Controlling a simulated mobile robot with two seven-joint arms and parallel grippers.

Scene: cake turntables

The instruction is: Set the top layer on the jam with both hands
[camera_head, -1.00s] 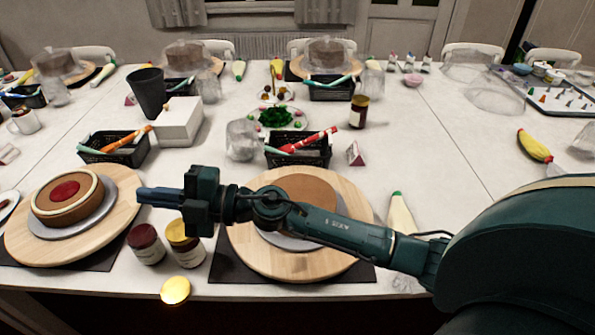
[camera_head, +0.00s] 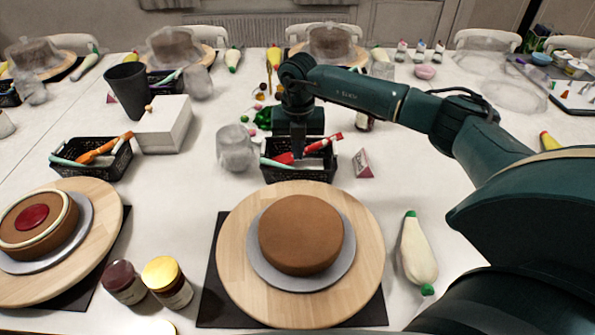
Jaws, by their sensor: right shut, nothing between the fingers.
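A plain brown cake layer (camera_head: 300,236) sits on a grey disc (camera_head: 262,274) on the front wooden turntable (camera_head: 236,250). At the left edge, a second brown cake (camera_head: 65,230) has a cream ring (camera_head: 62,205) around a round red jam patch (camera_head: 32,217). It stands on its own grey disc (camera_head: 82,236) and wooden turntable (camera_head: 108,215). My right gripper (camera_head: 298,155) points down, shut and empty, over the far side of a black basket beyond the plain layer. It is well apart from both cakes. My left gripper is out of view.
Two jars, one dark-lidded (camera_head: 124,284) and one yellow-lidded (camera_head: 167,284), stand between the turntables. A piping bag (camera_head: 417,252) lies to the right. The black basket (camera_head: 285,173) holds coloured tubes. A white box (camera_head: 164,125) and dark cup (camera_head: 128,91) stand behind left.

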